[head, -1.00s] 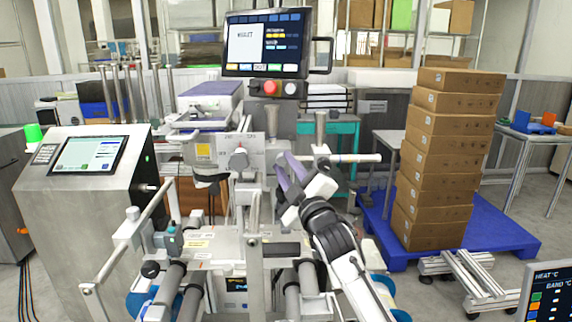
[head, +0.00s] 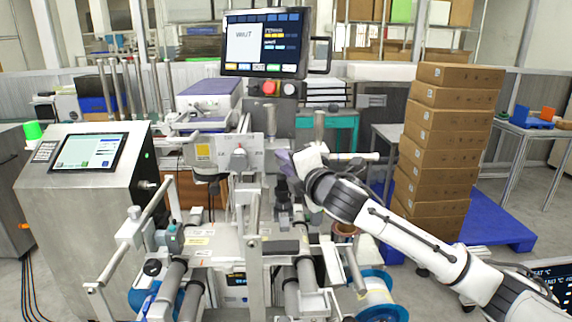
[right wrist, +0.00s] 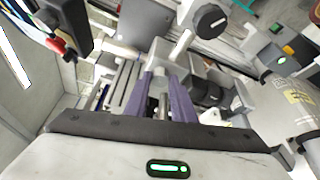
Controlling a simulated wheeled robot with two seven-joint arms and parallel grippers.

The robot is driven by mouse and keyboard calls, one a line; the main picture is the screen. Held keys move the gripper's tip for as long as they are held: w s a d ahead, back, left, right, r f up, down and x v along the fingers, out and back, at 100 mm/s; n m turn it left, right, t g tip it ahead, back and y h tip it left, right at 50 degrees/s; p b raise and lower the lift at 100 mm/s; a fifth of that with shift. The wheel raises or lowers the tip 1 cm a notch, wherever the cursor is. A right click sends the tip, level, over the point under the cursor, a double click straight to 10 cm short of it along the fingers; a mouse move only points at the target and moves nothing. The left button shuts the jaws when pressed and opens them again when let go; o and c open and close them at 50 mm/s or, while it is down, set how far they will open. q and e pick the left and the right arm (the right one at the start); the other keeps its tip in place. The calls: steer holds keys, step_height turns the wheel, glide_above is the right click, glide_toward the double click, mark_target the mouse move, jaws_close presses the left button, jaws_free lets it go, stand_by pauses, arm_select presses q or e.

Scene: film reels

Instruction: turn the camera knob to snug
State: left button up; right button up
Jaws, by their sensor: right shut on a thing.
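My right gripper (head: 285,166) reaches in from the right to the middle of the machine, in front of the pale upright plate (head: 253,150). In the right wrist view its two purple fingers (right wrist: 161,84) are close together on a small grey part between them, which I take to be the camera knob (right wrist: 160,88). The fingers hide most of it, and its marking cannot be read. In the head view the fingers and the wrist cover this spot. My left gripper is not in view.
Another dark round knob (right wrist: 210,18) sits on a pale post close by. Rollers and rails (head: 172,275) fill the front. Stacked boxes (head: 447,145) stand right on a blue pallet (head: 500,235).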

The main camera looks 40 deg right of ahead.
steer(key=n+g, duration=0.1)
steer(key=n, duration=0.1)
steer(key=n+g, duration=0.1)
steer(key=shift+a+r+n+h, duration=0.1)
steer(key=shift+r+n+h, duration=0.05)
steer(key=shift+n+h, duration=0.2)
steer(key=shift+n, duration=0.25)
stand_by(0.3)
steer(key=o, duration=1.1)
steer(key=shift+c, duration=0.2)
steer(key=b+v, duration=0.1)
steer(key=v, duration=0.9)
steer(key=shift+s+a, duration=0.1)
